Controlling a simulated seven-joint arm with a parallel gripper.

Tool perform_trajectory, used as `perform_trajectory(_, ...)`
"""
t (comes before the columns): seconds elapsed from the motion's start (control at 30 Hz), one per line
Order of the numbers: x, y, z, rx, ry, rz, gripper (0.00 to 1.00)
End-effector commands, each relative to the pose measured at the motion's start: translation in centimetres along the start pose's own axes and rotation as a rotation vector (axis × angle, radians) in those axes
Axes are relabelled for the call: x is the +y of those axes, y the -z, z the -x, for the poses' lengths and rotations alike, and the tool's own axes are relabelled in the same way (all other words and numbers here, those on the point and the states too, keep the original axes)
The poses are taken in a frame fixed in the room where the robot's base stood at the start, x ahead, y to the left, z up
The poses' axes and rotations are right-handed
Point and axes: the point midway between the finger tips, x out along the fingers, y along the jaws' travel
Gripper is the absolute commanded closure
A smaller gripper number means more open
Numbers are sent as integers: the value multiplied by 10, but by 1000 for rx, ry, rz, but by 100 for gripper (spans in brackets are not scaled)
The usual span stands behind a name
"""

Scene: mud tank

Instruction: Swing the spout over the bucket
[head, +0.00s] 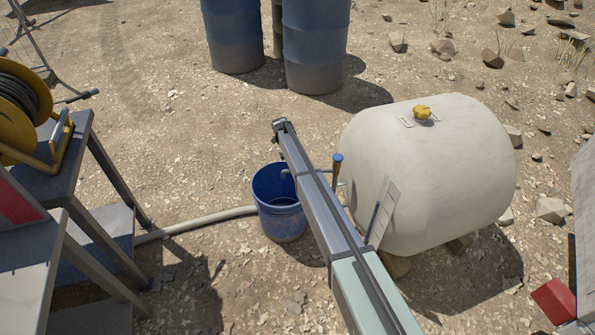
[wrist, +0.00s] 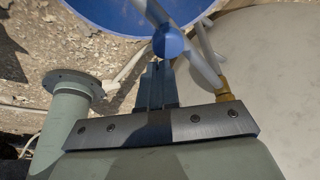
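The spout is a thin grey pipe in the head view (head: 325,171), partly hidden by my arm. Its bent end (head: 286,173) hangs over the blue bucket (head: 268,207), near the right rim. In the wrist view the grey spout (wrist: 205,68) slants from a brass fitting (wrist: 224,90) towards the bucket (wrist: 100,12), with a blue ball knob (wrist: 168,42) by it. My gripper (wrist: 157,66) has its fingers close together, and they look shut. The knob lies just beyond the fingertips; I cannot tell whether they touch.
A white tank (head: 450,170) with a yellow cap stands right of my arm. A grey hose (head: 200,222) lies on the ground left of the bucket. Blue barrels (head: 316,45) stand behind. A steel stand with a yellow reel (head: 18,105) is at left. The ground beyond the bucket is clear.

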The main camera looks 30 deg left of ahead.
Motion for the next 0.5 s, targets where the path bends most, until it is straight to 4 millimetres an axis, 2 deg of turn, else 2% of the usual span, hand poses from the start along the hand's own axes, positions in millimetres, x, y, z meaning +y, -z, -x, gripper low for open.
perform_trajectory(0.1,-8,-7,2,-2,-1,2,100)
perform_trajectory(0.5,-18,-14,6,-8,5,2,100)
